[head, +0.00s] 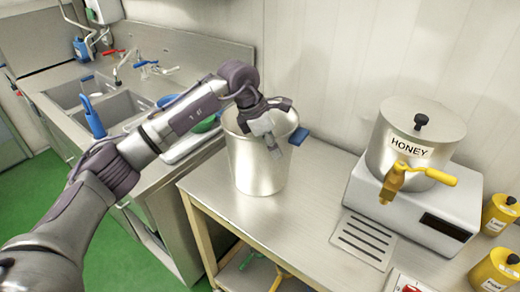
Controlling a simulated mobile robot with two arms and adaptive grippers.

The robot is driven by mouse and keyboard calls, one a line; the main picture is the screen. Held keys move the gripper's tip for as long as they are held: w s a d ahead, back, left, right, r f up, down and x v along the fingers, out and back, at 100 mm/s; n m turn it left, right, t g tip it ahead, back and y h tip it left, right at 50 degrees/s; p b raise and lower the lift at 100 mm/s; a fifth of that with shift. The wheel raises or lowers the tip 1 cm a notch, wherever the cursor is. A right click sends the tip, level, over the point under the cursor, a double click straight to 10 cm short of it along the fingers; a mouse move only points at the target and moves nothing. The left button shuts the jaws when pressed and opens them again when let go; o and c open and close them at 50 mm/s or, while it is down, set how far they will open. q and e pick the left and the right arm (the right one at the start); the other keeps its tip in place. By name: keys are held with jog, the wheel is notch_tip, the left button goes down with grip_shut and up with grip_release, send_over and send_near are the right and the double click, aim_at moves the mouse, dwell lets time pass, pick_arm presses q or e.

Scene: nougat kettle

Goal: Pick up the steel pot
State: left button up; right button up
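The steel pot (255,172) stands upright on the steel worktop in the middle of the head view. It is tall, with a blue handle (298,136) at its right rim. My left arm reaches in from the left, over the pot's left rim. My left gripper (272,146) points down at the pot's mouth and overlaps its near upper wall in the picture. I cannot tell whether it touches the pot or whether its fingers are open. The arm and gripper hide part of the rim. My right gripper is not in view.
A honey kettle (388,150) with a yellow tap (395,179) stands on a pale base right of the pot. Yellow containers (493,270) stand at far right. A sink (112,108) and drainboard lie left. The worktop (305,205) between pot and kettle is clear.

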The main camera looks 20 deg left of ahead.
pick_arm(q)
grip_shut()
jog(key=shift+r, duration=0.2)
dwell(0.3)
